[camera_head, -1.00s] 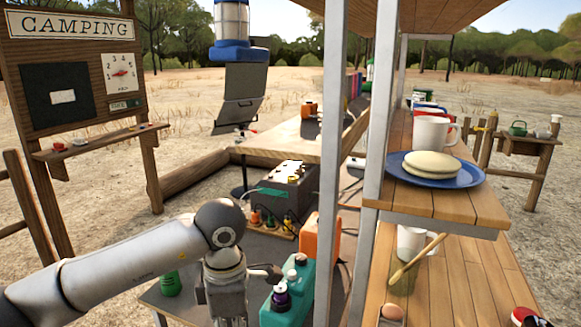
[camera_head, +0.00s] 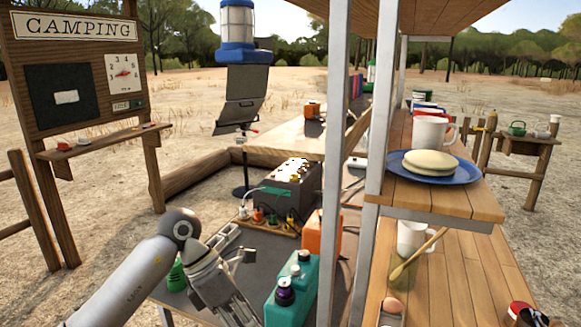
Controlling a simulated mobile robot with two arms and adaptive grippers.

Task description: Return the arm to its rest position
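My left arm (camera_head: 130,285) comes in from the lower left. Its gripper (camera_head: 248,287) points down and to the right over the dark lower tabletop, with its fingers spread apart. I see nothing between the fingers. The lower finger is partly cut off by the bottom edge of the picture. My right gripper is not in view.
A power box (camera_head: 290,185) and an orange container (camera_head: 322,235) stand behind the gripper. A metal post (camera_head: 335,160) and wooden shelves with a blue plate (camera_head: 470,172) rise to the right. A green bottle (camera_head: 176,275) stands by the arm. Open ground lies left.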

